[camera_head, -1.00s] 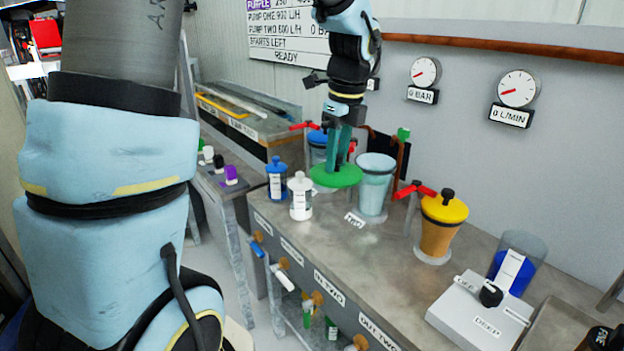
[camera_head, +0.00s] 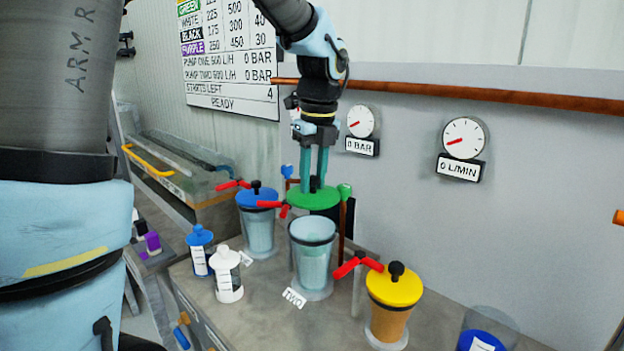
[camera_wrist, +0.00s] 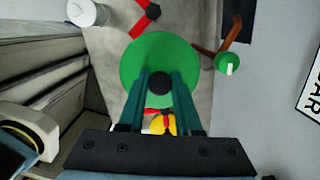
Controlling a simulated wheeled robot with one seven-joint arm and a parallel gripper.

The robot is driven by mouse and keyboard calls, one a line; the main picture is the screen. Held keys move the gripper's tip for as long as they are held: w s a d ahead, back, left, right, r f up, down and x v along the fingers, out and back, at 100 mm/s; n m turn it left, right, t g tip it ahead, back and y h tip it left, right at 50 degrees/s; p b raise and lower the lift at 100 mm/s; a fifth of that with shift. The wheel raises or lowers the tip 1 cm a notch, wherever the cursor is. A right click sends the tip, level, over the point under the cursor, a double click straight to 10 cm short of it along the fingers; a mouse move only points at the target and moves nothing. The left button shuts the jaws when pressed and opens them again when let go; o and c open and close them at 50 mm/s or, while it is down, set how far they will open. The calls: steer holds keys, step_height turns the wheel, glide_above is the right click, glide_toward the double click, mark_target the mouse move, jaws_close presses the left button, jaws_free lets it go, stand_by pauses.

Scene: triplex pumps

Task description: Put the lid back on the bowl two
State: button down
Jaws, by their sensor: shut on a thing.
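My gripper (camera_head: 313,185) is shut on the green lid (camera_head: 325,199) by its dark knob. In the wrist view the green lid (camera_wrist: 150,72) lies flat below my gripper (camera_wrist: 160,84), with the knob between the two teal fingers. In the head view the lid appears just above and behind the rim of bowl two (camera_head: 313,262), a pale open cup with a dark rim, beside the "TWO" label (camera_head: 294,298). The bowl's open top shows, so the lid is not seated on it. In the wrist view the bowl cannot be made out.
A blue-lidded bowl (camera_head: 258,220) stands left and a yellow-lidded bowl (camera_head: 391,303) right. Red-handled valves (camera_head: 357,263) stick up between the bowls. A blue-capped bottle (camera_head: 200,250) and a white bottle (camera_head: 228,273) stand at the left front. A wall with gauges (camera_head: 464,138) rises behind.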

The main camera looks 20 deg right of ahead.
mark_target(313, 192)
steer(key=shift+f+b, duration=2.25)
steer(key=shift+b, duration=0.15)
steer(key=shift+f, duration=0.9)
steer(key=shift+p, duration=0.6)
steer(key=shift+f+p, duration=0.15)
steer(key=shift+p, duration=0.5)
stand_by(0.5)
steer(key=shift+c, duration=0.2)
jaws_free()
stand_by(0.4)
steer(key=shift+r+p, duration=3.55)
steer(key=shift+p, duration=0.2)
